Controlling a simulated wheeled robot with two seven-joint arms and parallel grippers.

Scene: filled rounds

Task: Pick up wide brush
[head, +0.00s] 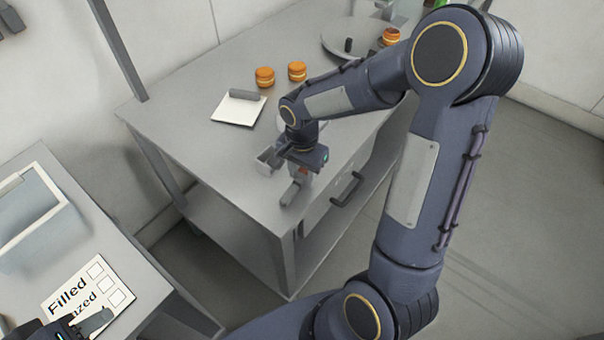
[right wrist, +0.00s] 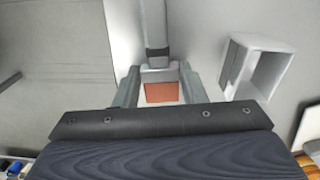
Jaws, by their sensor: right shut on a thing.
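My right gripper (head: 297,178) is over the front part of the grey table, pointing down. In the right wrist view its two fingers (right wrist: 160,88) are closed on the wide brush, which shows as an orange-red block (right wrist: 160,93) between them. A grey bar with a dark band runs from it toward the top of that view. In the head view the brush is mostly hidden by the gripper; a small reddish patch (head: 304,171) shows there. I cannot tell whether the brush touches the table. My left gripper (head: 92,325) is partly in view at the bottom left; its jaw opening is unclear.
A small open grey box (head: 266,163) stands beside the right gripper and shows in the wrist view (right wrist: 232,68). Orange-brown rounds (head: 265,77) and a white sheet (head: 238,110) lie farther back. A round grey plate (head: 335,45) is behind. A "Filled" card (head: 85,290) lies at lower left.

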